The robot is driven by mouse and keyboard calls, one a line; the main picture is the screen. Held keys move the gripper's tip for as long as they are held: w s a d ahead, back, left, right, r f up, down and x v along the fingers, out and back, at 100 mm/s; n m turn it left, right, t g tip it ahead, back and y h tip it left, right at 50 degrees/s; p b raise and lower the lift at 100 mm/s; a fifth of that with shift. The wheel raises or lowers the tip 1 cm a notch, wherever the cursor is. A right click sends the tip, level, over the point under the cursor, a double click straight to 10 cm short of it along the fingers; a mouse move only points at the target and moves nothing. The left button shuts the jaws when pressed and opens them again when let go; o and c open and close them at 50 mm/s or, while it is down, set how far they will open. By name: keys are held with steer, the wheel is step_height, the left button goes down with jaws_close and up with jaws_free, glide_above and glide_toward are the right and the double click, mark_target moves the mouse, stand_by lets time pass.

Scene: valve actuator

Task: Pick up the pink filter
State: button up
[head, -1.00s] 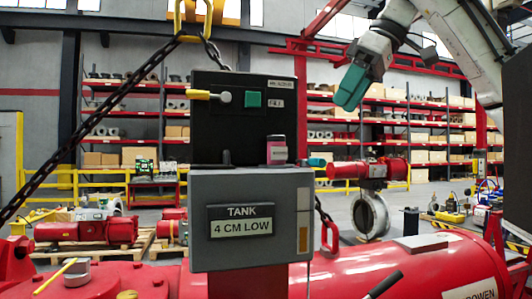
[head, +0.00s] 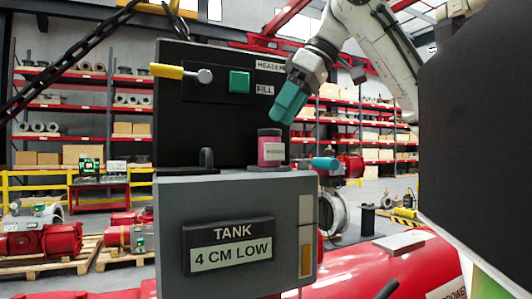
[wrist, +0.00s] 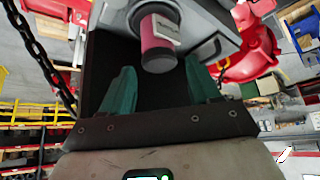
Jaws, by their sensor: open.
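The pink filter (head: 271,150) is a small pink cylinder with a dark cap and a pale label. It stands upright on top of the grey box (head: 232,187) marked TANK, 4 CM LOW, near its right side. My gripper (head: 284,112), with teal fingers, hangs above and slightly right of the filter in the head view. In the wrist view the open fingers (wrist: 160,72) are spread apart and empty. There the filter (wrist: 160,40) shows beyond the fingertips, roughly in line with the gap, with its dark cap towards me.
A black panel (head: 215,105) with a yellow-handled lever (head: 180,72) and a green FILL button (head: 239,82) rises behind the filter. A dark loop (head: 207,158) stands left of it, a teal-ended part (head: 325,163) right. A chain (head: 70,55) hangs at left.

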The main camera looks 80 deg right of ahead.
mark_target(269, 140)
steer(key=shift+p+x, duration=0.85)
steer(key=shift+x, duration=2.65)
steer(key=shift+d, duration=0.2)
steer(key=c, duration=0.7)
